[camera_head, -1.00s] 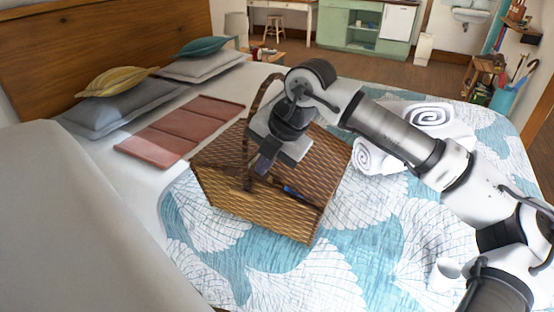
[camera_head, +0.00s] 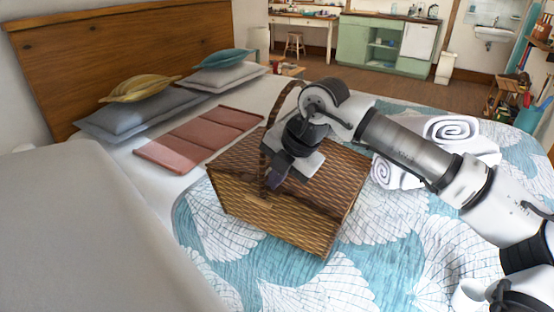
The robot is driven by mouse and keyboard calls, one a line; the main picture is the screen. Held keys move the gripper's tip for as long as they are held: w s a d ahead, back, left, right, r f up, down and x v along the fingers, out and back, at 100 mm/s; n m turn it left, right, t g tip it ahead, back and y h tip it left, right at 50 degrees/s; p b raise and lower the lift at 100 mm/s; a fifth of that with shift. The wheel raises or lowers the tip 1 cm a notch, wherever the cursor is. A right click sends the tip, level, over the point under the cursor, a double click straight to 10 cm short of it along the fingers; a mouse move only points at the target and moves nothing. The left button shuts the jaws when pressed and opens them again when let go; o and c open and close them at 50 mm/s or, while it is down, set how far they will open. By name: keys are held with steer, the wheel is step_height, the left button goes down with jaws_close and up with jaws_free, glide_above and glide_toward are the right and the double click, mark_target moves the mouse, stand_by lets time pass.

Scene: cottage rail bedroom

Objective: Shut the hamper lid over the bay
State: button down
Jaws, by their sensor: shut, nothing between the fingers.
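The wicker hamper (camera_head: 265,217) sits on the bed with its tall hoop handle (camera_head: 268,135) upright. Its woven lid (camera_head: 338,182) on the right side of the handle lies down over the bay, and no opening or contents show along the front edge. Another woven top part (camera_head: 230,158) lies flat left of the handle. My gripper (camera_head: 273,187) is shut and empty, pointing down at the lid just right of the handle. I cannot tell whether the fingertips touch the lid. My wrist hides the lid's middle and back.
A folded pink panel (camera_head: 198,140) lies left of the hamper. Rolled white towels (camera_head: 450,132) lie to the right, behind my arm. Pillows (camera_head: 150,108) rest by the wooden headboard (camera_head: 120,50). The patterned quilt (camera_head: 300,290) is clear in front of the hamper.

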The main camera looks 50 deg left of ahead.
steer(key=shift+s+f, duration=0.1)
steer(key=shift+f, duration=0.1)
steer(key=v, duration=1.4)
steer(key=shift+r, duration=0.15)
